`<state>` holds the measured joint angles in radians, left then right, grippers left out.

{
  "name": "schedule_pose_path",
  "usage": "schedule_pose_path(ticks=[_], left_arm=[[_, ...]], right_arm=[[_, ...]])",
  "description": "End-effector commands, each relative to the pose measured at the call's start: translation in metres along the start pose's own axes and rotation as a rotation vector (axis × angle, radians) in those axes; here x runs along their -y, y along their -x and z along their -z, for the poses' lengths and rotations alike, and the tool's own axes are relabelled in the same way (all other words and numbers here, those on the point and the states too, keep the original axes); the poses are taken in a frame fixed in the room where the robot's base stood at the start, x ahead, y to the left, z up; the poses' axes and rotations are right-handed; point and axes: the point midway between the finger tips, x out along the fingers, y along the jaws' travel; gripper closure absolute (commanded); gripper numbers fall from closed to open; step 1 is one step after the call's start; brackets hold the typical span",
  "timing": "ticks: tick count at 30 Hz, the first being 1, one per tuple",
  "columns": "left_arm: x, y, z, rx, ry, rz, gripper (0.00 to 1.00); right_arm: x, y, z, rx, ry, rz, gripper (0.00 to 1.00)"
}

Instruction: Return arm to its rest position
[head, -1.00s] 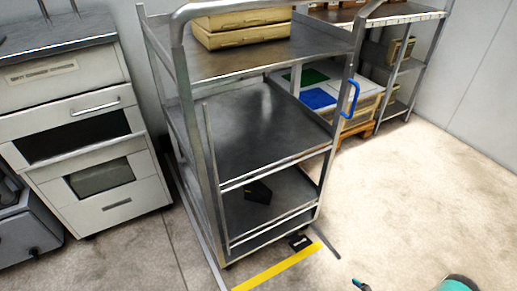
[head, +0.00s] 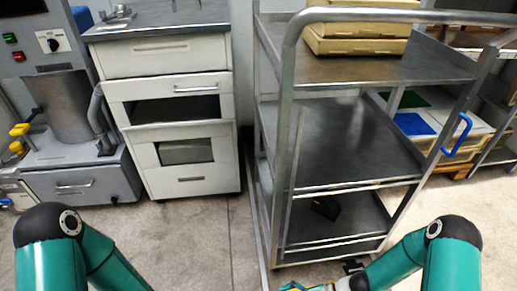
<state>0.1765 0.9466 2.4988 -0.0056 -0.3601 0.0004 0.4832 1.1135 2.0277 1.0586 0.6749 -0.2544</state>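My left arm (head: 60,255) is teal with a dark joint cap and enters at the bottom left of the head view. It runs down to the right and out of the frame, so its gripper is hidden below the bottom edge. My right arm (head: 445,258) is also teal with a dark joint cap, at the bottom right. Its forearm slopes down to the left, in front of the cart's foot, to the bottom edge.
A metal shelf cart (head: 345,130) stands ahead, with yellowish boxes (head: 358,38) on top and a small black object (head: 326,208) on a lower shelf. A white drawer cabinet (head: 165,62) and grey machine (head: 75,180) stand to the left. Floor between cabinet and cart is clear.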

Motion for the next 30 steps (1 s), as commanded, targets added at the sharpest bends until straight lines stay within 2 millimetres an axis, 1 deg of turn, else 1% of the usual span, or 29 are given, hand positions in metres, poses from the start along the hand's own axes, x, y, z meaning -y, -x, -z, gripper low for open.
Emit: schedule_pose_path(ticks=[1, 3, 6, 9, 14, 17, 18, 19, 20, 21, 26, 29, 30], left_arm=[[0.0, 0.0, 0.0, 0.0, 0.0, 0.0, 0.19], [0.0, 0.0, 0.0, 0.0, 0.0, 0.0, 0.19], [0.0, 0.0, 0.0, 0.0, 0.0, 0.0, 0.19], [0.0, 0.0, 0.0, 0.0, 0.0, 0.0, 0.19], [0.0, 0.0, 0.0, 0.0, 0.0, 0.0, 0.19], [0.0, 0.0, 0.0, 0.0, 0.0, 0.0, 0.19], [0.0, 0.0, 0.0, 0.0, 0.0, 0.0, 0.19], [0.0, 0.001, 0.0, 0.0, 0.0, 0.0, 0.19], [-0.006, 0.017, -0.001, 0.001, 0.0, 0.0, 0.19], [-0.009, 0.026, 0.0, 0.001, 0.0, 0.0, 0.19], [-0.021, 0.059, 0.0, 0.0, 0.0, 0.0, 0.19], [-0.03, 0.084, -0.001, 0.0, 0.0, 0.0, 0.19], [-0.035, 0.097, -0.001, 0.0, 0.0, 0.0, 0.19]], right_arm=[[-0.025, -0.008, -0.022, -0.043, 0.141, -0.166, 0.0], [-0.057, -0.008, -0.032, -0.116, 0.326, -0.346, 0.0], [-0.084, 0.002, -0.031, -0.22, 0.569, -0.51, 0.0], [-0.093, 0.011, -0.024, -0.303, 0.758, -0.58, 0.0], [-0.093, 0.019, -0.013, -0.405, 0.976, -0.587, 0.0], [-0.076, 0.018, -0.009, -0.474, 1.085, -0.533, 0.0], [-0.063, 0.016, -0.006, -0.517, 1.11, -0.499, 0.0], [-0.056, 0.016, -0.005, -0.549, 1.091, -0.475, 0.0], [-0.054, 0.024, -0.021, -0.54, 1.091, -0.481, 0.0], [-0.053, 0.029, -0.029, -0.537, 1.09, -0.483, 0.0], [-0.045, 0.048, -0.058, -0.537, 1.09, -0.484, 0.0], [-0.039, 0.061, -0.079, -0.537, 1.089, -0.484, 0.0], [-0.036, 0.068, -0.09, -0.537, 1.089, -0.484, 0.0]])
